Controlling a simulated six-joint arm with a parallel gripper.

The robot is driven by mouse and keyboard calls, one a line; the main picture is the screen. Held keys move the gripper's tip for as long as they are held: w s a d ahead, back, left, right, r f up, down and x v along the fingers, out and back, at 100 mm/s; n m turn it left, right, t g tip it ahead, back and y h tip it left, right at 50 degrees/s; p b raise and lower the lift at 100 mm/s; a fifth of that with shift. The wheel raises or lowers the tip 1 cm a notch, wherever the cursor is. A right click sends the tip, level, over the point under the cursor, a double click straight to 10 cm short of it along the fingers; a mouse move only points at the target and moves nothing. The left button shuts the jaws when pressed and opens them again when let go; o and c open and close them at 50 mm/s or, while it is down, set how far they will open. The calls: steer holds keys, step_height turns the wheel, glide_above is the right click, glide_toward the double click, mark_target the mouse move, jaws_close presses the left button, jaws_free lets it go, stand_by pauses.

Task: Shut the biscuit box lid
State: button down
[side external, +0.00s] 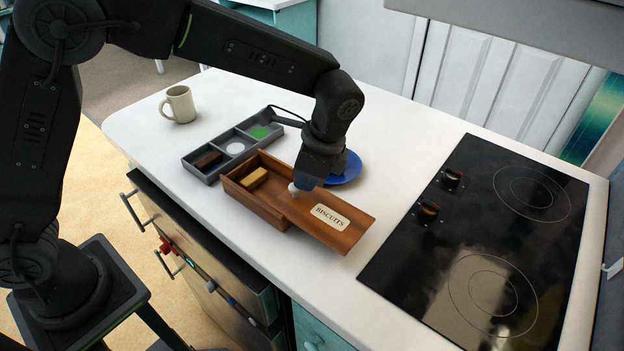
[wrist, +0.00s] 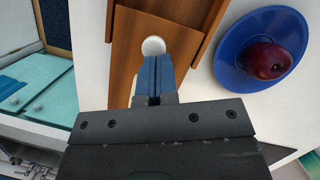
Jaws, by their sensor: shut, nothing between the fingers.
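The wooden biscuit box (side external: 262,192) stands on the white counter with its sliding lid (side external: 338,219), labelled "BISCUITS", pulled out to the right. The left part of the box is open, and a tan biscuit-like block (side external: 253,178) lies inside. My gripper (side external: 296,190) is shut and empty, its fingertips at the pale round knob on the lid. In the wrist view, my blue fingers (wrist: 152,72) point at the white knob (wrist: 153,46) on the wooden lid (wrist: 125,75). Whether they touch it I cannot tell.
A grey divided tray (side external: 212,157) stands behind the box. A blue plate (side external: 347,168) lies behind my gripper; the wrist view shows a dark red fruit (wrist: 267,60) on it. A beige mug (side external: 179,104) is at back left. A black hob (side external: 480,240) is on the right.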

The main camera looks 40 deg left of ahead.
steer(key=a, duration=1.2)
steer(key=shift+s+a, duration=0.1)
steer(key=shift+a, duration=0.3)
steer(key=shift+f, duration=0.1)
